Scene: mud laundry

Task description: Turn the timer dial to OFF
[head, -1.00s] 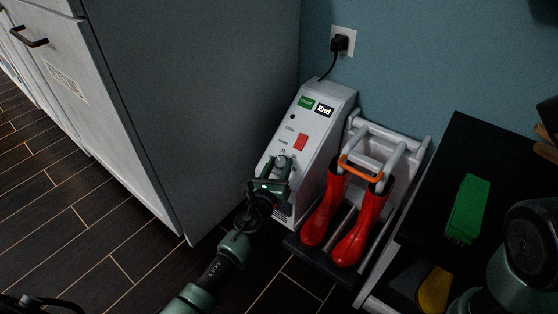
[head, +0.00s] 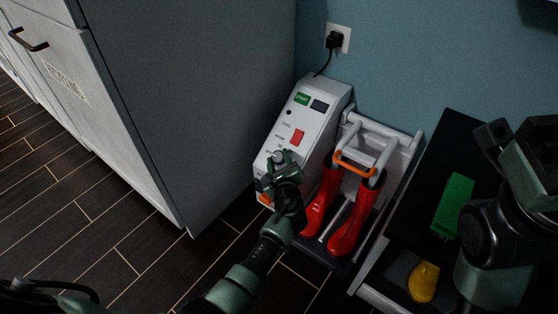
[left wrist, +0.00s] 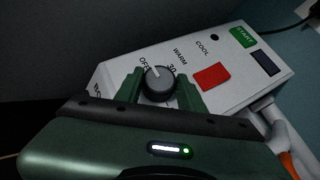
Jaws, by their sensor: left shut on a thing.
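The timer dial (left wrist: 158,82) is a dark round knob with a pale pointer line, on the sloped face of a white boot-dryer unit (head: 314,105). In the left wrist view its pointer tilts up and left, towards the printed OFF label (left wrist: 144,62); the exact alignment is hard to tell. My left gripper (left wrist: 160,88) is shut on the dial, one finger on each side. In the head view my left gripper (head: 281,160) covers part of the unit's lower face. My right gripper is not in view; only my right arm shows.
A red switch (head: 297,138), green START label (head: 302,98) and dark display (head: 320,105) are on the unit. Red boots (head: 347,226) stand on the rack to its right. A grey cabinet (head: 200,100) stands at left. A black-topped table (head: 410,215) holds green and yellow items.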

